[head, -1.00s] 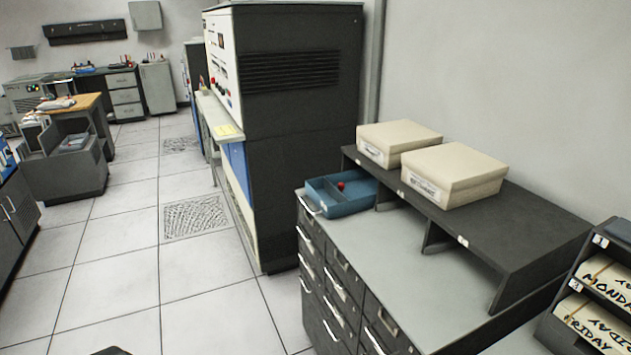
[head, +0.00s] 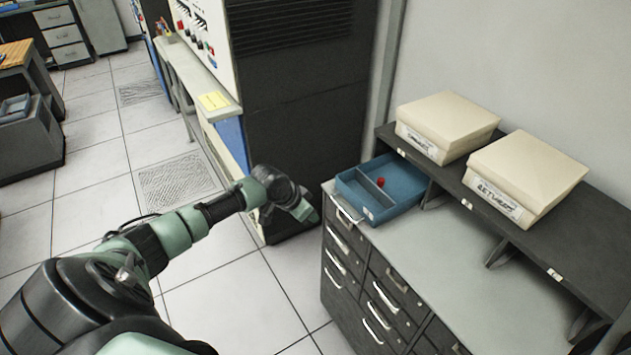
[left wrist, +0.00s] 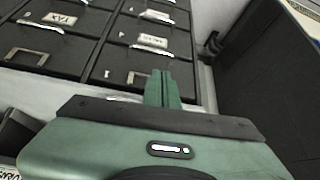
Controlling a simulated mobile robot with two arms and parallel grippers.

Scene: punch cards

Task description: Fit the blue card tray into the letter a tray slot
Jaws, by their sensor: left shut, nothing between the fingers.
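The blue card tray (head: 372,202) sits on the far left end of the grey cabinet top (head: 470,260), with a divider and a small red knob inside. Its back end reaches the first opening under the dark shelf (head: 545,240); whether it lies inside is not clear. Small white tags mark the shelf's front edge, their letters too small to read. My left gripper (head: 308,214) is shut and empty, left of the cabinet and apart from the tray. In the left wrist view its closed green fingers (left wrist: 162,88) point toward the drawer fronts. My right gripper is not in view.
Two cream boxes (head: 447,122) stand on the shelf. Drawers with metal handles (head: 345,243) fill the cabinet front. A tall dark machine (head: 300,120) stands behind my left gripper. The cabinet top in front of the shelf is clear, and tiled floor lies left.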

